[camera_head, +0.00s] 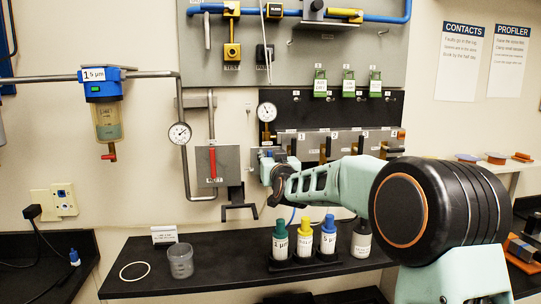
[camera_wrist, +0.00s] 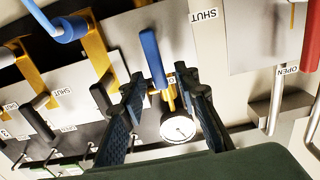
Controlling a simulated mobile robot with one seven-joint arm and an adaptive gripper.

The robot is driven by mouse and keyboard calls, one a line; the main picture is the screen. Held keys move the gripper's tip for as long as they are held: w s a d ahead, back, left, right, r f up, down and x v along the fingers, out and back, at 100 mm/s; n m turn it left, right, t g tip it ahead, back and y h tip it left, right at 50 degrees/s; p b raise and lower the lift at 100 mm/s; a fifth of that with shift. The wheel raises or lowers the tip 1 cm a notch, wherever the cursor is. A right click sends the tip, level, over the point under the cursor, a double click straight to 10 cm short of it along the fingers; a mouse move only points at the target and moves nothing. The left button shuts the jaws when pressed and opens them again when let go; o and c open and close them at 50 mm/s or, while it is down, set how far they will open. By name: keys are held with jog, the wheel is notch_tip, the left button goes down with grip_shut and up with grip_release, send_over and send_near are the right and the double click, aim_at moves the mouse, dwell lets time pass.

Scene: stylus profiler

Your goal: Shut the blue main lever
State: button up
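The blue lever (camera_wrist: 153,58) shows in the wrist view on a pale metal plate, pointing up and slightly left in the picture. A SHUT label (camera_wrist: 203,15) stands to its upper right; another label near its lower end is mostly hidden by a finger. My gripper (camera_wrist: 162,84) is open, its dark fingers on either side of the lever's lower end in the picture. I see no clear contact. In the head view my gripper (camera_head: 274,172) is at the wall by the left end of the valve row, and hides most of the lever there.
A dial gauge (camera_wrist: 177,126) appears between my fingers. A red lever (camera_head: 212,162) on its own plate is to the left, with a pipe and gauge (camera_head: 179,133). Numbered valve boxes (camera_head: 312,147) run right. Capped bottles (camera_head: 304,237) and a beaker (camera_head: 180,261) stand on the shelf below.

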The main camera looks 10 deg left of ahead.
jog(key=shift+c, duration=0.6)
grip_shut()
jog(key=shift+d+f+b, duration=0.1)
jog(key=shift+f+b, duration=0.05)
jog(key=shift+b, duration=0.35)
jog(key=w+d+f+m+b, duration=0.1)
jog(key=d+f+m+b, duration=0.3)
jog(key=m+b, duration=1.4)
jog(key=shift+w+d+f, duration=0.15)
jog(key=shift+d+f, duration=0.05)
jog(key=shift+f, duration=0.1)
